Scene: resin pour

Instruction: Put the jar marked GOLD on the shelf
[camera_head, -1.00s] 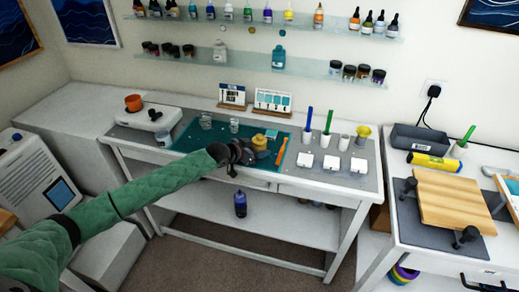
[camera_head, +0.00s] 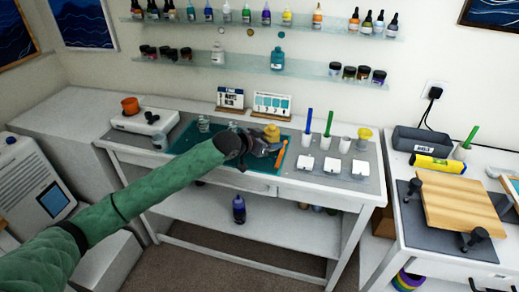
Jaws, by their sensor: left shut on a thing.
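A small jar with a gold-yellow top (camera_head: 271,133) is at the fingertips of my left gripper (camera_head: 268,146), over the right part of the teal mat. The gripper is shut on it. The gripper hides the jar's lower part, and no marking can be read. Whether the jar still touches the mat cannot be told. Two glass shelves hang on the wall: the upper shelf (camera_head: 335,27) holds bottles, and the lower shelf (camera_head: 240,66) holds dark jars at both ends and two bottles in its middle part. My right gripper is not in view.
On the worktable, the teal mat (camera_head: 186,143) carries clear cups (camera_head: 203,124). An orange stick (camera_head: 281,154) lies right of the gripper, near white cups and blocks. Two card stands (camera_head: 272,105) rise behind. The lower shelf has gaps between its bottles and the jars.

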